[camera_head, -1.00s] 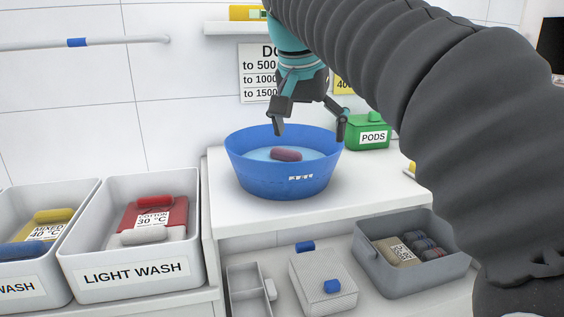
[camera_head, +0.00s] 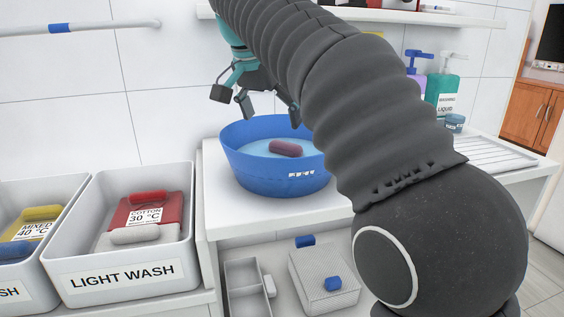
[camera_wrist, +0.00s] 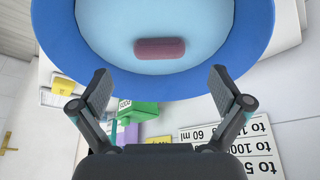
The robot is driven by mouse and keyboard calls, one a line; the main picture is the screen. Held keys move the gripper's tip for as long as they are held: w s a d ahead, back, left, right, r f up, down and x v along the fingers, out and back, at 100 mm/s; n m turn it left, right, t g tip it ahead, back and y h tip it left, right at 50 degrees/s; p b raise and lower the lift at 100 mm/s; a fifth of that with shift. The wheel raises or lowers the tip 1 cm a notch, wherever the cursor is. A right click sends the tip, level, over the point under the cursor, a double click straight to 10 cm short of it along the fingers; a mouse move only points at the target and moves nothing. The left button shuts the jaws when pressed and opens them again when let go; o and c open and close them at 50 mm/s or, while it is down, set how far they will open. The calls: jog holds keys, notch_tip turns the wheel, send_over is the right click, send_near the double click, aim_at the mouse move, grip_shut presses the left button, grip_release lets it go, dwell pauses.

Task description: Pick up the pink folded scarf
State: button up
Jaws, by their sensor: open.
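A dusky pink, rounded folded item, which looks like the scarf (camera_head: 285,148), lies in a blue basin (camera_head: 275,180) with pale blue water or lining. The basin stands on a white counter. My gripper (camera_head: 258,104) is open and empty, above the basin's back left rim and apart from the scarf. In the wrist view, the scarf (camera_wrist: 160,48) lies beyond the open fingertips (camera_wrist: 159,80), roughly centred between them, and the basin's near rim (camera_wrist: 160,88) passes below the fingers.
A bin labelled LIGHT WASH (camera_head: 125,272) holds red and whitish folded items at left, beside another bin. A lower shelf holds a divided tray (camera_head: 244,285) and a white box (camera_head: 322,275). Bottles (camera_head: 443,95) stand at right.

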aim_at(282, 144)
jog(key=shift+b+x, duration=0.35)
jog(key=shift+x, duration=3.65)
jog(key=shift+w+d+r, duration=0.1)
jog(key=shift+w+d, duration=0.1)
jog(key=c, duration=1.1)
jog(key=shift+r, duration=0.1)
notch_tip(282, 144, up, 11)
jog(key=shift+f+p, duration=0.1)
jog(key=shift+p, duration=0.5)
